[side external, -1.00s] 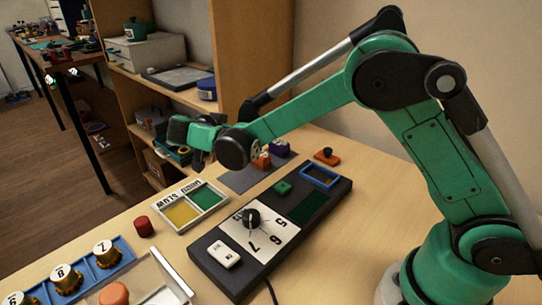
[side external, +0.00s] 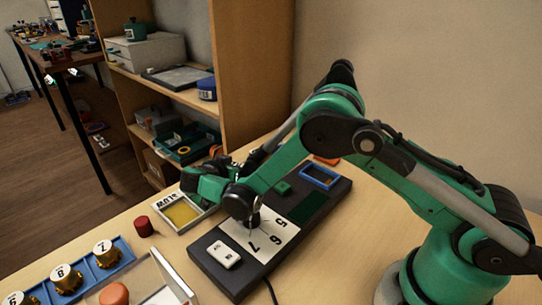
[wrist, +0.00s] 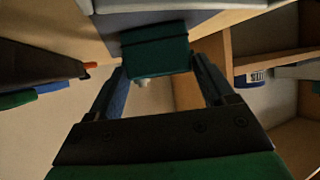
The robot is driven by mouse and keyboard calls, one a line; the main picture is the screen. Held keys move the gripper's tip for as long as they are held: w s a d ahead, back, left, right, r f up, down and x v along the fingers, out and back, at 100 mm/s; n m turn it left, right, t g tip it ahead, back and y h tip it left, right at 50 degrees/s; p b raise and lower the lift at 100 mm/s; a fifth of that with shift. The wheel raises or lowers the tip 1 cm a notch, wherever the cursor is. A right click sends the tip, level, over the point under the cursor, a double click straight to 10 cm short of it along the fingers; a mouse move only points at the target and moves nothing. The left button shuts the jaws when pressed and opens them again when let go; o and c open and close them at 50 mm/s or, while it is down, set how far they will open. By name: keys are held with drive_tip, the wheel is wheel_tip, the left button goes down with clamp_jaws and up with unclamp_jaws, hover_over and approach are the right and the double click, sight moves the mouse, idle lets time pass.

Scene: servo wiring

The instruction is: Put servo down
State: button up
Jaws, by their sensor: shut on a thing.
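In the wrist view, my gripper (wrist: 161,67) is shut on a dark green boxy servo (wrist: 157,47), with a small pale nub on its lower side in the picture. The servo is close to a grey-edged surface at the top of that view; I cannot tell whether they touch. In the side view, my arm's end is low over the far side of the bench, and the fingers and servo are hidden there. The labelled tray (side external: 167,219) shows its yellow compartment (side external: 182,213); its green compartment is covered by my arm.
A dark control box (side external: 226,284) with a numbered dial, white switch (side external: 224,254) and blue frame (side external: 320,177) lies beside my arm. A red cylinder (side external: 143,227) and blue rack of gold knobs (side external: 89,273) stand at left. A wooden shelf (side external: 243,70) rises behind.

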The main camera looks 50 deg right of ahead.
drive_tip(key=o, duration=1.2)
drive_tip(key=v, duration=1.2)
drive_tip(key=s+d+r+n+y, duration=0.5)
drive_tip(key=d+r+n+y, duration=0.1)
drive_tip(key=n, duration=0.1)
drive_tip(key=shift+s+d+r+n+t+y, duration=0.1)
drive_tip(key=shift+s+d+n+t+y, duration=0.3)
drive_tip(key=shift+s+n+y, duration=0.9)
drive_tip(key=shift+s+d+f+n+t+y, duration=0.15)
drive_tip(key=shift+s+n+t+y, duration=0.55)
drive_tip(key=shift+s, duration=1.1)
drive_tip(key=shift+s+d+r+n+t+y, duration=0.3)
drive_tip(key=shift+s+n+y, duration=0.4)
drive_tip(key=shift+s+n, duration=0.75)
drive_tip(key=shift+s+f, duration=0.1)
drive_tip(key=shift+f, duration=0.05)
